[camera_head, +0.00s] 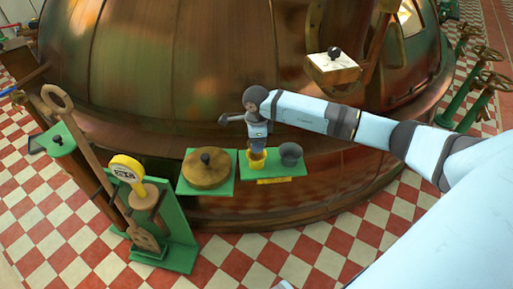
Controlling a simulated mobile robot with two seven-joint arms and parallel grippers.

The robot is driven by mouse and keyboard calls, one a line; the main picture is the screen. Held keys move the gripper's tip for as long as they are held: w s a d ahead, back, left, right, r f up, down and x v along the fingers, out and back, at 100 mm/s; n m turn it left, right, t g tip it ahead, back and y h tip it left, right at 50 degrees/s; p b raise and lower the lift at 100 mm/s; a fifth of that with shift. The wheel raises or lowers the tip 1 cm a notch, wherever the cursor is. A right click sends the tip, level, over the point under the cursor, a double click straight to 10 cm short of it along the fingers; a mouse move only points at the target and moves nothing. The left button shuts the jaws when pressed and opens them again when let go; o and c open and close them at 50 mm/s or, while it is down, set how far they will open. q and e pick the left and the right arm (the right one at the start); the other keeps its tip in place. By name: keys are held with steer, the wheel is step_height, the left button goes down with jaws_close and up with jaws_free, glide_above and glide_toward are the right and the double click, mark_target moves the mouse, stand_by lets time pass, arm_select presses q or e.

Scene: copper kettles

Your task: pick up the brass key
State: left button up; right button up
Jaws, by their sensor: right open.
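My right arm reaches in from the right, and its gripper (257,150) points down over a small green shelf (294,165) on the front of the copper kettle. The gripper is open. A small yellow thing (257,160) sits right at its fingertips on the shelf's left part; I cannot tell whether it is the brass key, as the gripper partly covers it. Nothing else in view shows clearly as a key. My left gripper does not show.
A dark grey knob-like piece (290,152) stands on the shelf just right of the gripper. A round brass lid (207,168) lies on the green shelf to the left. The copper kettle (200,60) rises behind.

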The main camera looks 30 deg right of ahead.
steer(key=shift+f, duration=0.35)
jaws_close()
steer(key=shift+r, duration=0.15)
